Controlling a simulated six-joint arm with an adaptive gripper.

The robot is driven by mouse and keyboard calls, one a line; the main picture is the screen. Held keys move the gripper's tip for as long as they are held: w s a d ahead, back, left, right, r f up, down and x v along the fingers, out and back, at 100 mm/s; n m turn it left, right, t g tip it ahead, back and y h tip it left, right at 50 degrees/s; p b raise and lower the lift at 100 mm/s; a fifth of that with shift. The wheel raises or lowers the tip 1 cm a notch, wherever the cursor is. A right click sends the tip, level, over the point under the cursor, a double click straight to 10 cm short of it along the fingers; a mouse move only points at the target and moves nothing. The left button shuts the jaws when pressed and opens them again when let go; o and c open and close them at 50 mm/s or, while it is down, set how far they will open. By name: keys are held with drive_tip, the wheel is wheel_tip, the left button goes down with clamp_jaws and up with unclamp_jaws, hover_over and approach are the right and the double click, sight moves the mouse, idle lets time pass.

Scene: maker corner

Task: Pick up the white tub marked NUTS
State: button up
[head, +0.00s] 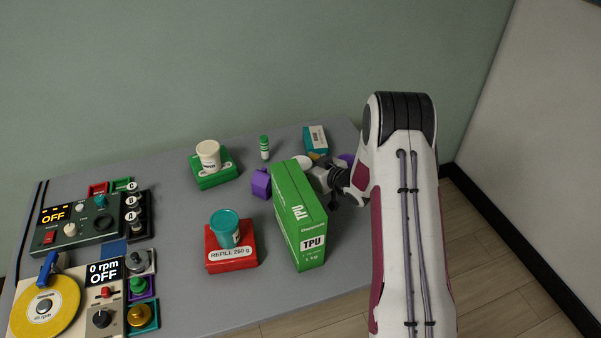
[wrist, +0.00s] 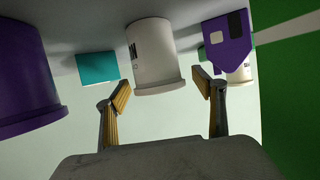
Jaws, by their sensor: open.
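A white tub (wrist: 155,60) is in the middle of the wrist view, beyond my fingertips. Only a bit of dark lettering shows at its left side, too little to read in full. In the head view a white lid (head: 303,160) shows behind the tall green TPU box, with the rest hidden. My gripper (wrist: 162,90) is open and empty, its two fingers apart on either side of the tub's near edge in the picture. In the head view my gripper (head: 324,179) is partly hidden by the green box.
The green TPU box (head: 297,215) stands close beside my gripper. A purple tub (wrist: 25,70), a teal box (head: 315,138) and a purple block (head: 261,184) are near. Another white tub (head: 208,153) sits on a green box. A teal tub (head: 225,229) is on a red box.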

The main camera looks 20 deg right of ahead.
idle(0.5)
drive_tip(key=c, duration=1.5)
drive_tip(key=shift+w, duration=0.1)
drive_tip(key=shift+c, duration=0.2)
drive_tip(key=shift+r, duration=0.2)
drive_tip(key=shift+r, duration=4.85)
